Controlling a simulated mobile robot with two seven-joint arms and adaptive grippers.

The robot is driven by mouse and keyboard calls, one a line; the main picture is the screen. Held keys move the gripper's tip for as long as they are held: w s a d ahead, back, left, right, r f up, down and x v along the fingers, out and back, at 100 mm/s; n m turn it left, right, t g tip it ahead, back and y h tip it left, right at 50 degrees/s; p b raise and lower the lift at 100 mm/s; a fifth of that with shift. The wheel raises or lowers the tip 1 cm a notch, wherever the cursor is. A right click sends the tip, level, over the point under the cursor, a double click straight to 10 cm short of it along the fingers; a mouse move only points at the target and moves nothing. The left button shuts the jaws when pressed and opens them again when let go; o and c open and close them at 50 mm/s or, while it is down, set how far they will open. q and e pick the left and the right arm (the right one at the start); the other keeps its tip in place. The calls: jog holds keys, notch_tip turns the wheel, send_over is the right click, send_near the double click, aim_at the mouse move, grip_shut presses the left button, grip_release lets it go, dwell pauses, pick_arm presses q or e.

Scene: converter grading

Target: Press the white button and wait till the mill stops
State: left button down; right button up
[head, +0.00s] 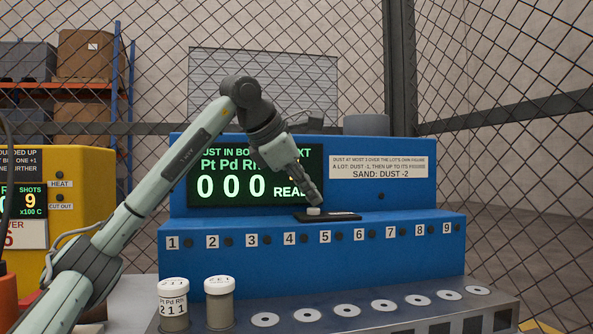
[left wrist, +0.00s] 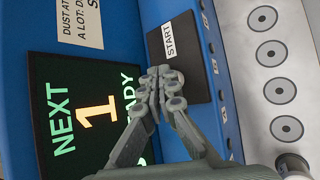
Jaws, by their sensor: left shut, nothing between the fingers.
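The blue mill (head: 190,265) stands ahead. Its dark screen (head: 225,198) shows 0 0 0 under Pt Pd Rh and a partly covered word starting REA. In the left wrist view the screen (left wrist: 75,120) shows NEXT 1 and the end of READY. The white button (head: 314,211) sits on a black plate (head: 345,216) on the mill's ledge. My left gripper (head: 314,203) is shut and empty, pointing down right over the button; I cannot tell whether it touches. My right gripper is not in view.
Two lidded bottles (head: 173,305) (head: 219,303) stand at the front left of a grey rack (head: 375,322) with several round holders in a row. Numbered labels run along the mill's front. A yellow machine (head: 85,185) stands at the left, and a wire fence is behind.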

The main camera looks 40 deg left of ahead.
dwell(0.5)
pick_arm(q)
jog(key=shift+f, duration=0.45)
jog(key=shift+r, duration=0.1)
jog(key=shift+r+p, duration=0.35)
jog(key=shift+p, duration=0.2)
